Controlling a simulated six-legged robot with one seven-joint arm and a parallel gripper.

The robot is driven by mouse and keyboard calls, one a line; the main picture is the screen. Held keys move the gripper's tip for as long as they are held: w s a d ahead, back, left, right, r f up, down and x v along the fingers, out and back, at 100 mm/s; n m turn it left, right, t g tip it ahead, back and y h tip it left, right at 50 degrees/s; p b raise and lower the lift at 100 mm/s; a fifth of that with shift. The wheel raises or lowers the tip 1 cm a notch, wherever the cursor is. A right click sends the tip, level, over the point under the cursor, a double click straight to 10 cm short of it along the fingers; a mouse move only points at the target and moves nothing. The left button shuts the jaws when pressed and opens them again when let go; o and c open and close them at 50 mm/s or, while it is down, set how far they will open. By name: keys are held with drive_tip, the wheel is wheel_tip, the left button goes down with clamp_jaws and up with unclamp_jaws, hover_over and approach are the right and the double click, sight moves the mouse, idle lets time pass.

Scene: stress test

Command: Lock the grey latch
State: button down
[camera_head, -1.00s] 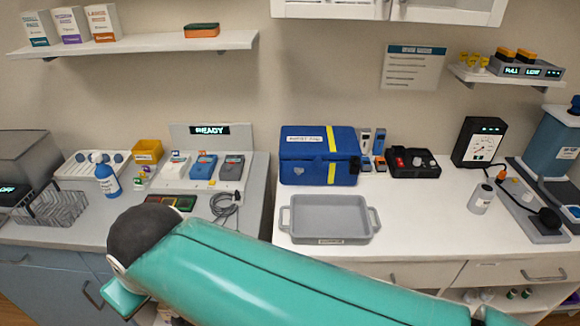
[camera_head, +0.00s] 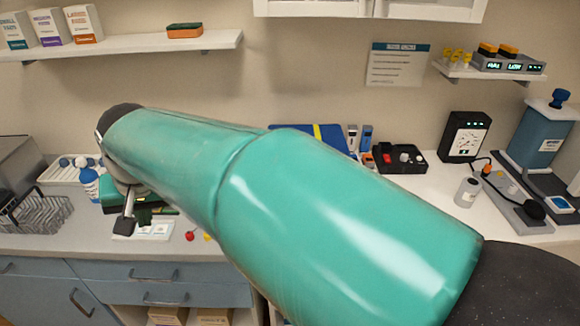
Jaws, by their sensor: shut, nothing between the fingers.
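I cannot make out a grey latch in the current view. A blue case with a yellow stripe (camera_head: 328,137) stands on the white counter. Only a strip of its top shows above my teal arm, and its front is hidden. My gripper (camera_head: 124,226) is at the left, low over the grey counter (camera_head: 60,236), seen as a grey finger with a dark tip. It is shut and empty, well to the left of the blue case. My forearm hides part of the gripper.
A wire rack (camera_head: 38,213) and a blue spray bottle (camera_head: 89,184) stand left of the gripper. A black tray (camera_head: 398,158), a gauge box (camera_head: 465,136) and a grey canister (camera_head: 467,192) stand at right. My arm covers the middle counter.

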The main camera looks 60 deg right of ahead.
drive_tip(key=w+d+m+g, duration=0.25)
drive_tip(key=d+m, duration=0.45)
drive_tip(key=d, duration=0.7)
drive_tip(key=s+d+f+m+g, duration=0.1)
drive_tip(key=d+m, duration=0.4)
drive_tip(key=d, duration=0.5)
drive_tip(key=s+d+f+m+g+h, duration=0.1)
drive_tip(key=d+f+m, duration=0.4)
drive_tip(key=d, duration=0.5)
drive_tip(key=s+d+f+m+g, duration=0.2)
drive_tip(key=s+d+m+g, duration=0.1)
drive_tip(key=d, duration=0.8)
drive_tip(key=shift+s+f+m, duration=0.4)
drive_tip(key=shift+s+m, duration=0.5)
drive_tip(key=shift+m, duration=0.3)
drive_tip(key=x, duration=1)
drive_tip(key=shift+d, duration=0.1)
drive_tip(key=shift+w, duration=0.1)
drive_tip(key=shift+w+a, duration=0.25)
drive_tip(key=shift+w, duration=0.25)
drive_tip(key=shift+w+a, duration=0.3)
drive_tip(key=shift+w, duration=0.25)
